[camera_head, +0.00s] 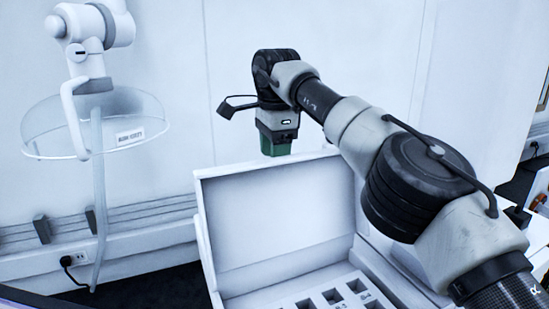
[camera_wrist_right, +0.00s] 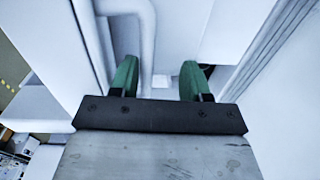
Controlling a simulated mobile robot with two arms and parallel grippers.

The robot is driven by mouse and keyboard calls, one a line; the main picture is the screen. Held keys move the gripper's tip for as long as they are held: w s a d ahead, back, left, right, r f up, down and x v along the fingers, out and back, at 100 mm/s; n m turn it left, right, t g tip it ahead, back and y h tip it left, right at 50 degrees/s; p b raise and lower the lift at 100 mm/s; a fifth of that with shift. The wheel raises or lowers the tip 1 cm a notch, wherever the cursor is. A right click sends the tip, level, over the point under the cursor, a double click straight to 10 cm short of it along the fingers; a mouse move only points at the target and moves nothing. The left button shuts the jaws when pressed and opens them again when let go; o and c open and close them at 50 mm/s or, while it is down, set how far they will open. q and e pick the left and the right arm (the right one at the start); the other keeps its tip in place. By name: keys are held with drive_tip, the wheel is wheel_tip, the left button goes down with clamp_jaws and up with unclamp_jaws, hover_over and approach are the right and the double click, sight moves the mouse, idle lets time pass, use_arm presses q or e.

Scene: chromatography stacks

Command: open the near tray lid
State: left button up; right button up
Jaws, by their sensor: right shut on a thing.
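The near tray lid (camera_head: 275,215) is a white panel standing raised, nearly upright, at the back of the white tray box (camera_head: 375,275). The box is open and shows square compartments inside. My right gripper (camera_head: 276,148) points down at the lid's top edge, its green fingertips partly hidden behind that edge. In the right wrist view the two green fingers of the right gripper (camera_wrist_right: 158,82) stand apart with pale surfaces beyond them. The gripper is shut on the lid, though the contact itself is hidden. My left gripper is not in view.
A clear bowl fixture (camera_head: 97,125) with white pipes hangs on the wall at the left. A wall outlet (camera_head: 75,260) with a plug is below it. My right arm crosses the right side of the head view. The space above the compartments is clear.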

drive_tip(key=s+d+r+b, duration=0.4)
drive_tip(key=s+d+r, duration=0.2)
drive_tip(key=d+r, duration=0.3)
drive_tip(key=shift+s+r, duration=0.2)
drive_tip(key=shift+s, duration=0.2)
drive_tip(key=shift+d, duration=0.1)
